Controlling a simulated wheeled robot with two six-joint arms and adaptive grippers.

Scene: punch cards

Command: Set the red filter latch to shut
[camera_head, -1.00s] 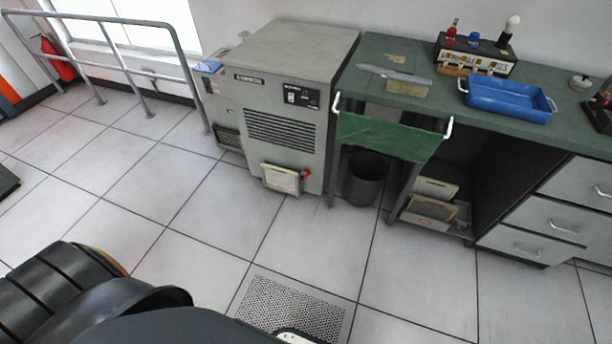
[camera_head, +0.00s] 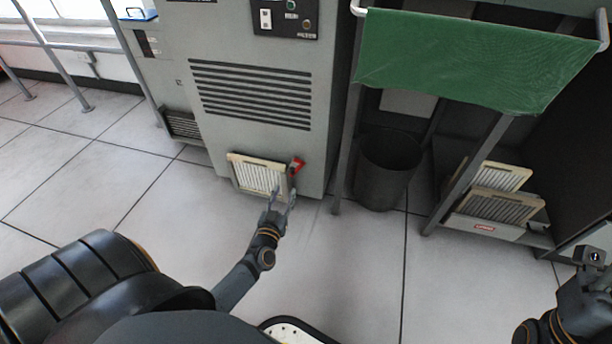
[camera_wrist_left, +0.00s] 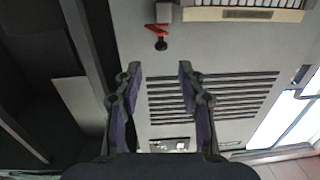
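The red filter latch (camera_head: 297,165) sits at the upper right corner of the cream-framed filter (camera_head: 258,176), low on the grey cabinet's front. In the left wrist view the latch (camera_wrist_left: 157,29) shows as a red lever beside a grey block, with a dark round knob by it. The filter (camera_wrist_left: 243,14) lies to its right there. My left gripper (camera_head: 282,192) is just in front of and below the latch, apart from it. In the left wrist view its fingers (camera_wrist_left: 160,72) are spread and empty. My right gripper (camera_head: 592,255) is at the right edge, its fingers unclear.
The grey cabinet (camera_head: 250,50) has a slatted vent above the filter. A dark waste bin (camera_head: 385,170) stands right of it, under a green cloth (camera_head: 480,60) on a rail. Spare filters (camera_head: 505,205) lie on a low shelf. The floor before the cabinet is clear.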

